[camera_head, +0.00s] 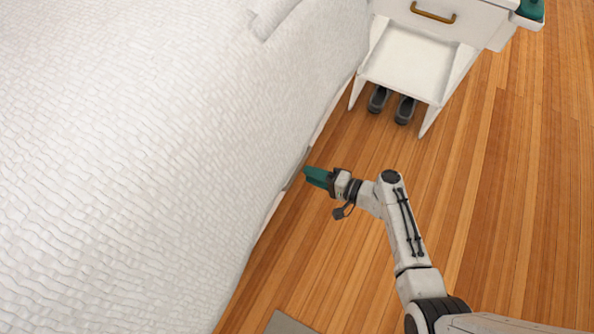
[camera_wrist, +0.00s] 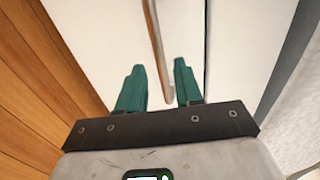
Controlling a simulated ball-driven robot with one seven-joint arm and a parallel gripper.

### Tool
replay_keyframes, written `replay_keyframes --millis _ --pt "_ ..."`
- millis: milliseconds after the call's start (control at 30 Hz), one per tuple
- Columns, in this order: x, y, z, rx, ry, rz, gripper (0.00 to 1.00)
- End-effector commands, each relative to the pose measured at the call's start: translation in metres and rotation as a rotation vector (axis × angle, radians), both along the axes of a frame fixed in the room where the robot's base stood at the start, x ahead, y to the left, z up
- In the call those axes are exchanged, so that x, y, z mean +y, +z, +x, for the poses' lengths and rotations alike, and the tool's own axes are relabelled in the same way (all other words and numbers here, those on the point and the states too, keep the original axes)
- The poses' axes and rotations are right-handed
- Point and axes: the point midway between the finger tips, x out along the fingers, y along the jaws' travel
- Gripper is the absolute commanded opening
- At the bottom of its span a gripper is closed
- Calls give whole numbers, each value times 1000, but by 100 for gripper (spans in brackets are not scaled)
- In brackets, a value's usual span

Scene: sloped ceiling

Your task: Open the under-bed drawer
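In the wrist view, a white drawer front (camera_wrist: 95,35) fills the middle, with a thin dark seam to the right of its handle. The handle (camera_wrist: 155,45) is a slim brownish metal bar, and its near end shows between the fingers. My gripper (camera_wrist: 158,67) has two green fingers spread apart, one on each side of the handle in the picture. I see a gap between each finger and the bar; the depth is hard to tell. In the head view, my gripper (camera_head: 307,176) is low at the side of the bed (camera_head: 140,150), whose cover hides most of the drawer.
A white nightstand (camera_head: 405,55) with a brass handle stands at the top. Dark shoes (camera_head: 390,104) lie under it. A grey flat item (camera_head: 287,324) is on the floor at the bottom. The wooden floor (camera_head: 500,200) is clear to the right.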

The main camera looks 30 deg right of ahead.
Motion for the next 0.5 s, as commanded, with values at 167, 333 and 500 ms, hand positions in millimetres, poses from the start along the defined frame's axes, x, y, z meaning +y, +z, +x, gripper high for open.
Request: replay_keyframes --millis 167,333,500 --pt "19 -9 25 -1 4 -1 35" --pt "28 -12 38 1 3 -1 35" --pt "32 -12 44 0 2 -1 35"
